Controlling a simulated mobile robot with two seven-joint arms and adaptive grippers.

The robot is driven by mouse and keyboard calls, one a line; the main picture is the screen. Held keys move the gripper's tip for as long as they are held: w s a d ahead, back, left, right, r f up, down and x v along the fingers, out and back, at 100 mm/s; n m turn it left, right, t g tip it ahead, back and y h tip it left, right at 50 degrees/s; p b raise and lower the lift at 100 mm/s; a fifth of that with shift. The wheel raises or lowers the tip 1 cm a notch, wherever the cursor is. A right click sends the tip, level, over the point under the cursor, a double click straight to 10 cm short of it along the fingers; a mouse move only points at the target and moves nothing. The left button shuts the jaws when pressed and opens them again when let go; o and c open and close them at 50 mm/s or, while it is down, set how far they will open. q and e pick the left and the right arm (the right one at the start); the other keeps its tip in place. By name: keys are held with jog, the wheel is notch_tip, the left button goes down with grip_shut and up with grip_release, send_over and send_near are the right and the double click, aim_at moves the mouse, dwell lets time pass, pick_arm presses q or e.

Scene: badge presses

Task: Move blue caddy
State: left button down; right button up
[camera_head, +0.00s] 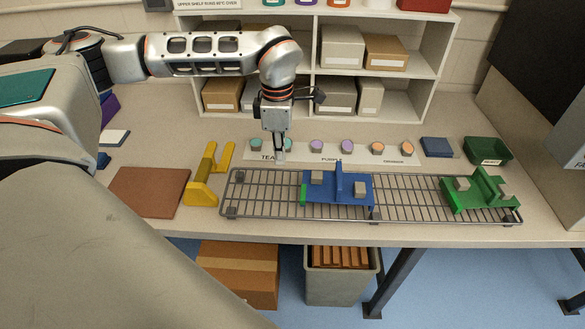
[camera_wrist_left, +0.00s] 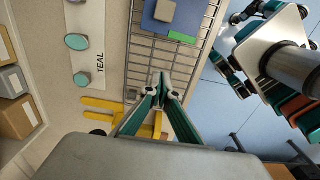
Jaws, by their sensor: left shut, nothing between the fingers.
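The blue caddy (camera_head: 350,190) sits upright on the wire rack. It has a thin upright handle in its middle, a grey block on either side and a bright green strip at its left end. Part of it shows at the top of the left wrist view (camera_wrist_left: 153,22). My left gripper (camera_head: 279,157) points down, shut and empty, above the back edge of the rack, left of the caddy and apart from it. In the left wrist view its closed fingertips (camera_wrist_left: 160,78) are over the rack's end. My right gripper is in neither view.
The wire rack (camera_head: 262,199) also bears a green caddy (camera_head: 480,192) at its right end. Behind are a labelled strip with coloured badges (camera_head: 300,157) and shelves with boxes (camera_head: 343,52).

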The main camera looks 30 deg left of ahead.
aim_at(298, 190)
pick_arm(q)
notch_tip(298, 190, down, 10)
jog(key=shift+r, duration=0.2)
jog(key=w+d, duration=0.1)
jog(key=d, duration=0.2)
jog(key=shift+w+r, duration=0.1)
jog(key=shift+w, duration=0.3)
jog(key=shift+w+d, duration=0.15)
jog(key=shift+d, duration=0.1)
jog(key=shift+w+d, duration=0.15)
jog(key=shift+d, duration=0.1)
jog(key=w+d, duration=0.2)
jog(key=d, duration=0.1)
jog(key=w+d, duration=0.1)
jog(key=d, duration=0.2)
jog(key=w+d, duration=0.2)
jog(key=d, duration=0.1)
jog(key=shift+w+d, duration=0.2)
jog(key=shift+w, duration=0.15)
jog(key=w+d, duration=0.1)
jog(key=d, duration=0.1)
jog(key=w+d+b, duration=0.1)
jog(key=w+d, duration=0.1)
jog(key=d, duration=0.1)
jog(key=w+d+b, duration=0.1)
jog(key=d, duration=0.1)
jog(key=shift+w+d, duration=0.3)
jog(key=shift+w, duration=0.05)
jog(key=shift+a, duration=0.1)
